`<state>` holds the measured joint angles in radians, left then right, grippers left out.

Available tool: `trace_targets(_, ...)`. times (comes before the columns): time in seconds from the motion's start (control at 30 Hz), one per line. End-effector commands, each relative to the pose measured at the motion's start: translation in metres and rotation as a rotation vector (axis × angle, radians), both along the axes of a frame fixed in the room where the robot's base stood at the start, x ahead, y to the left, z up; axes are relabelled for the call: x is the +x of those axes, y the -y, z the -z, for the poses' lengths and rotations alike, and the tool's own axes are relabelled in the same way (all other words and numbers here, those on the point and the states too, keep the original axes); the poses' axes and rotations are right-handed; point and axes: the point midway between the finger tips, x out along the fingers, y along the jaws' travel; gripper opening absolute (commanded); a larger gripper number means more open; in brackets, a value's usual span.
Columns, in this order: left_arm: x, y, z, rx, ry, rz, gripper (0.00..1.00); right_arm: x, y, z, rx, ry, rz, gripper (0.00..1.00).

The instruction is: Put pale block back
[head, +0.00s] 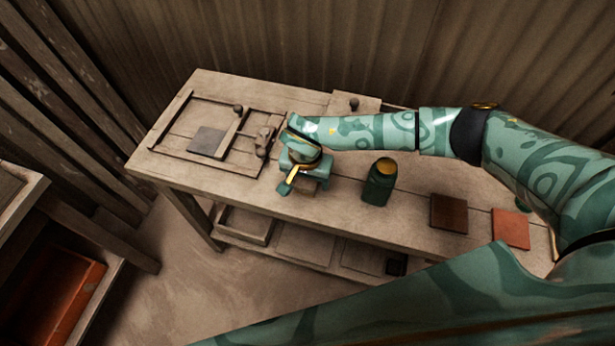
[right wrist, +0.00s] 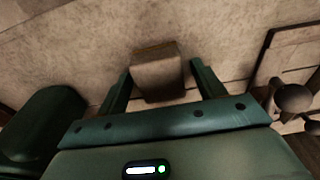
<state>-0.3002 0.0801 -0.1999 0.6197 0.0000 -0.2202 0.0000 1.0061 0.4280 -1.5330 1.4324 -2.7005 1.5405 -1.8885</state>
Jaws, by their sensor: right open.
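The pale block (right wrist: 158,75) is a small beige-grey block on the wooden bench (head: 340,205). In the right wrist view it lies between the two fingers of my right gripper (right wrist: 161,72), with a gap visible on both sides. In the head view my right gripper (head: 302,184) is low over the bench near its front edge, just right of the wooden frame. It is open and hides the block there. I cannot tell how far the fingertips are above the bench. My left gripper is not in view.
The wooden frame (head: 168,120) with a dark grey tile (head: 208,141) and knobs lies left. A green jar (head: 379,184) stands close right of my gripper. A brown tile (head: 449,213) and an orange tile (head: 511,229) lie further right. A shelf runs below the bench.

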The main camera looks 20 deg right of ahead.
Motion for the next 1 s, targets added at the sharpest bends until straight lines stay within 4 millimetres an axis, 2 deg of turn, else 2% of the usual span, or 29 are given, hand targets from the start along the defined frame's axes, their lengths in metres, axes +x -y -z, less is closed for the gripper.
trace_targets(0.4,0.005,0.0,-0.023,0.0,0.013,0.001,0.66,-0.007,-0.006,-0.09,0.0,0.006,-0.001,0.69)
trace_targets(0.5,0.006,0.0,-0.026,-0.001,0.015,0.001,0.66,-0.009,-0.007,-0.106,0.0,0.004,0.0,0.69)
trace_targets(0.7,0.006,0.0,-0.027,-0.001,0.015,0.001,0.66,-0.012,-0.008,-0.119,0.0,0.0,0.001,0.69)
trace_targets(1.0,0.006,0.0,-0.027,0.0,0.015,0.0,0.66,-0.012,-0.008,-0.119,0.0,0.0,0.001,0.69)
